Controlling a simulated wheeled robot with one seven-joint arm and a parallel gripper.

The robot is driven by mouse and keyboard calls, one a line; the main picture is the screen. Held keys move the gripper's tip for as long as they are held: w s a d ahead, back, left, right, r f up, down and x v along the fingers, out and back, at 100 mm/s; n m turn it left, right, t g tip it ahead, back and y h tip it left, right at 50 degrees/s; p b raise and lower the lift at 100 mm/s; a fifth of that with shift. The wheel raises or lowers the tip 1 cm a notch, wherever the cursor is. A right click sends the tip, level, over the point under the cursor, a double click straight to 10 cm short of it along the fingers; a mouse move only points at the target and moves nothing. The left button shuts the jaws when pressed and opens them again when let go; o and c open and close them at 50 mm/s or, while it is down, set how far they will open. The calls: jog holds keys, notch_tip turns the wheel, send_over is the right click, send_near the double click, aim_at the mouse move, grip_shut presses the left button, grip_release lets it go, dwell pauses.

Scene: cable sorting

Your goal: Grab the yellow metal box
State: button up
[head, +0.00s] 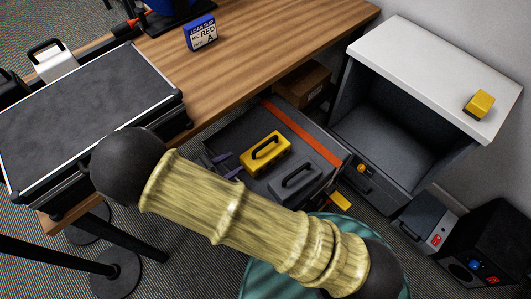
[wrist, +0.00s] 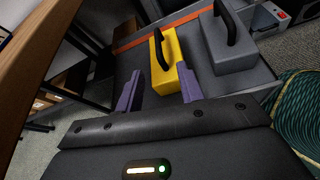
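The yellow metal box (head: 265,153) with a dark carry handle sits in the open grey drawer (head: 240,122). It also shows in the wrist view (wrist: 170,68), just beyond my fingertips. My gripper (head: 228,167) is at the left end of the box. Its two purple fingers stand apart with nothing held between them in the wrist view (wrist: 158,78). The right finger overlaps the box's near right edge in that view; I cannot tell whether they touch. My forearm hides part of the drawer front in the head view.
A grey box with a handle (head: 296,181) lies right beside the yellow one. An orange strip (head: 300,132) runs along the drawer's far side. A wooden table (head: 250,55) is behind to the left. A white-topped cabinet (head: 430,70) holds a small yellow object (head: 480,103).

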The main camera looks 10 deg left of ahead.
send_near(263, 145)
jog(key=x, duration=0.5)
jog(key=shift+d+f+b, duration=0.15)
jog(key=shift+d+b, duration=0.2)
jog(key=shift+w+d+f, duration=0.15)
jog(key=shift+w+d, duration=0.05)
jog(key=shift+w, duration=0.1)
jog(key=x, duration=0.5)
jog(key=shift+w+a, duration=0.15)
jog(key=shift+w, duration=0.1)
grip_shut()
dwell(1.1)
